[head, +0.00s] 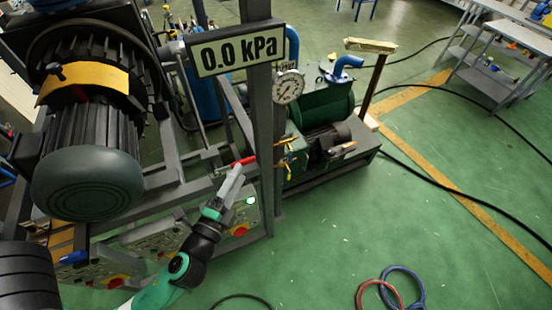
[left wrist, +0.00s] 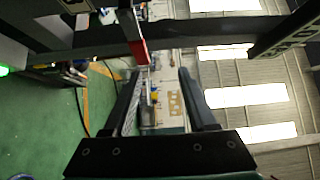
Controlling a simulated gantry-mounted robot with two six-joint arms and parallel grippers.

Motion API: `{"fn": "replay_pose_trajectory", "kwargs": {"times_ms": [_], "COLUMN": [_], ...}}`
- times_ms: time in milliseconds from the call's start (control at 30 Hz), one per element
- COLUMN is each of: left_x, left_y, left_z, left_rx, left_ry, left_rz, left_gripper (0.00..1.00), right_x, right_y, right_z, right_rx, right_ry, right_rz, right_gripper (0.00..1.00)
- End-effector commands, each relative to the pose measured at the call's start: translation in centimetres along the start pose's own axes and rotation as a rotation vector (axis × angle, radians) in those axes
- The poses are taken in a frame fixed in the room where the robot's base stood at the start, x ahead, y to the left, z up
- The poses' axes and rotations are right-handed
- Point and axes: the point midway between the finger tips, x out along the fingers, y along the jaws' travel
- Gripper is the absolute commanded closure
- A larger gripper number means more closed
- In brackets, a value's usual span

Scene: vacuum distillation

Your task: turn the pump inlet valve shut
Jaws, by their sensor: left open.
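The pump inlet valve shows as a red lever handle (head: 243,161) beside the grey upright post in the head view. My left gripper (head: 236,170) reaches up from below, its fingertips just under and close to the red handle. In the left wrist view my left gripper (left wrist: 160,72) is open, with nothing between its fingers. The red handle (left wrist: 138,48) appears there just beyond the tip of the left-hand finger, not centred between the fingers. Whether they touch is unclear. The valve body is hidden. My right gripper is not in view.
A display (head: 236,49) reading 0.0 kPa and a dial gauge (head: 289,87) are by the post (head: 263,120). A green pump (head: 325,105) stands behind. A large motor (head: 88,160) fills the left. Control boxes with red buttons sit below. Floor at right is mostly clear.

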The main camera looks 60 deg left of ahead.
Motion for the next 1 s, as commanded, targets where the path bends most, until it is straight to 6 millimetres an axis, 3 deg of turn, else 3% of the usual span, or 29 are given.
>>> {"fn": "replay_pose_trajectory", "kwargs": {"times_ms": [33, 67, 333, 800, 1000], "left_x": [-0.8, -0.9, -0.1, 9.2, 10.8], "left_y": [2.5, 2.9, 2.3, 2.5, 2.8], "left_z": [0.7, 0.9, 0.9, 1.0, 1.0], "left_rx": [0.014, 0.017, 0.013, 0.011, 0.011], "left_ry": [-0.008, -0.010, -0.015, -0.015, -0.013], "left_rz": [0.028, 0.034, 0.033, 0.030, 0.032], "left_gripper": [0.43, 0.43, 0.43, 0.43, 0.43], "right_x": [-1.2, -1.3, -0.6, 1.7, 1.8], "right_y": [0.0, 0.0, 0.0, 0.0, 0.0], "right_z": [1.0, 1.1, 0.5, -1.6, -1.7], "right_rx": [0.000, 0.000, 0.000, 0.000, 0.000], "right_ry": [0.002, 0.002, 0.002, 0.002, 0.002], "right_rz": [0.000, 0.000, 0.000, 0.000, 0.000], "right_gripper": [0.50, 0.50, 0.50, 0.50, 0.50]}}
